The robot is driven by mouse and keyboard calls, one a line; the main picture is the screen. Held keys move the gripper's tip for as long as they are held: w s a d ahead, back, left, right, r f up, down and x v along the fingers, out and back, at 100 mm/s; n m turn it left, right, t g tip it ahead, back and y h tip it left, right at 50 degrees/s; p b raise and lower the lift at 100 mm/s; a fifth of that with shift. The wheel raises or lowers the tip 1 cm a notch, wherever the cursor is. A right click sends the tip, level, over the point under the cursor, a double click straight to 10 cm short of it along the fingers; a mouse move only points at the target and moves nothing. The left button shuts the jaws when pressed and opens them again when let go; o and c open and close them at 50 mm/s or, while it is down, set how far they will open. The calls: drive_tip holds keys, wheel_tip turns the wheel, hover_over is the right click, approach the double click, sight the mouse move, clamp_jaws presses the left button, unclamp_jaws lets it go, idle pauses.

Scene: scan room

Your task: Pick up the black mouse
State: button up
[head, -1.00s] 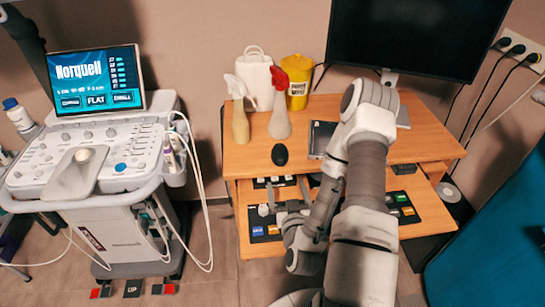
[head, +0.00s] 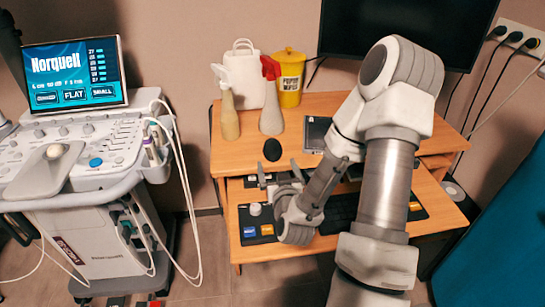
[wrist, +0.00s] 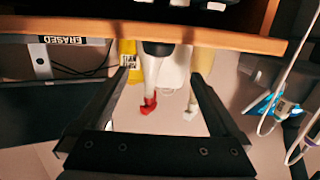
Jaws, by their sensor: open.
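The black mouse (head: 272,149) lies near the front edge of the wooden desk's upper top (head: 232,160), left of a dark flat case. In the wrist view, which is upside down, a dark rounded shape that looks like the mouse (wrist: 158,48) shows at the desk edge between the fingers. My gripper (head: 280,170) is just in front of the mouse, on the near side of the desk edge. Its two fingers also show in the wrist view (wrist: 160,76), spread apart with nothing between their tips. The mouse is apart from the fingers as far as I can see.
Two spray bottles (head: 271,100), a white bag (head: 244,75) and a yellow bin (head: 290,78) stand behind the mouse. The dark case (head: 316,133) lies to its right. A lower pull-out shelf (head: 245,255) holds a keyboard. An ultrasound machine (head: 80,190) stands left.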

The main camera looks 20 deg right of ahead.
sight(274, 150)
drive_tip(key=shift+w+f+b, duration=0.15)
drive_tip(key=shift+f+b, duration=0.15)
drive_tip(key=shift+b, duration=0.55)
drive_tip(key=x, duration=0.4)
drive_tip(key=shift+w+d+r, duration=0.1)
drive_tip(key=shift+w, duration=0.3)
drive_tip(key=shift+d+b+x, duration=0.15)
drive_tip(key=shift+b+x, duration=0.25)
drive_tip(key=shift+x, duration=0.9)
drive_tip(key=shift+d+b+x, duration=0.1)
drive_tip(key=shift+b+x, duration=0.3)
drive_tip(key=shift+x, duration=0.9)
drive_tip(key=shift+s, duration=0.1)
drive_tip(key=c, duration=1.3)
drive_tip(key=shift+c, duration=0.4)
